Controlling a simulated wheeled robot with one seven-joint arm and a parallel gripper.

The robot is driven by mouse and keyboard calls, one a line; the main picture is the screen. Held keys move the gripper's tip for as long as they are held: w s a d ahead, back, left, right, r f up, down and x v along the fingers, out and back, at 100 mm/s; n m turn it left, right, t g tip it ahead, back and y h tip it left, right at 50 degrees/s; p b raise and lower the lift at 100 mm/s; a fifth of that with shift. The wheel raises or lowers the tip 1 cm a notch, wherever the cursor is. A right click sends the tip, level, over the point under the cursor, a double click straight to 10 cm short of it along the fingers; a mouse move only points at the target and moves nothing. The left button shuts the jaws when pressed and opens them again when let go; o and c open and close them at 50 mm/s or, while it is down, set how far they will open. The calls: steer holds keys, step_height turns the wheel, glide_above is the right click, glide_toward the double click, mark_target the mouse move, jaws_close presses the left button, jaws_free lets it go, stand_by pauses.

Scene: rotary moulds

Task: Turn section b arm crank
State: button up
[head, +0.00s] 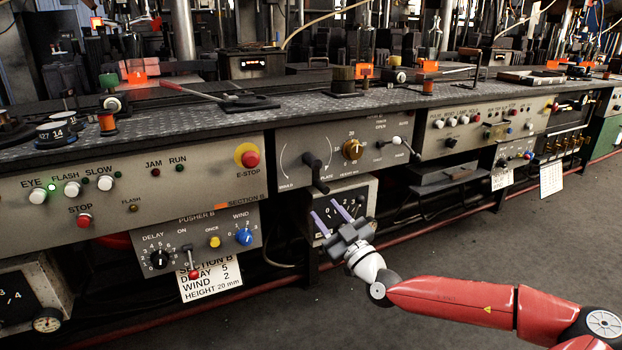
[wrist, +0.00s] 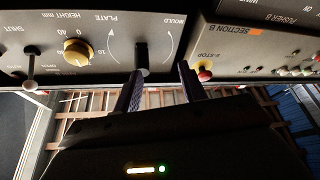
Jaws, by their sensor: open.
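The section b arm crank (head: 316,174) is a black handle on a grey panel, inside a curved scale marked MOULD. In the head view its grip points down and right. In the wrist view, which is upside down, the crank (wrist: 142,55) stands beyond the left finger, between the words PLATE and MOULD. My gripper (head: 326,208) is open and empty, its two purple fingers pointing up at the panel from below the crank. In the wrist view the fingers of my gripper (wrist: 162,67) are spread apart. I cannot tell whether a finger touches the crank.
A brass height knob (head: 352,149) and a white-tipped lever (head: 397,141) sit right of the crank. A red E-stop (head: 249,158) is on the left. A dial box (head: 357,200) is below the panel. The floor in front is clear.

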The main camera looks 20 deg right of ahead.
mark_target(322, 187)
steer(key=w+r, duration=0.1)
steer(key=w, duration=0.1)
steer(key=w+d+r+m+h, duration=0.1)
steer(key=w, duration=0.1)
steer(key=w+r+m, duration=0.1)
steer(key=w, duration=0.2)
steer(key=shift+d+r, duration=0.25)
steer(key=shift+r, duration=0.15)
jaws_close()
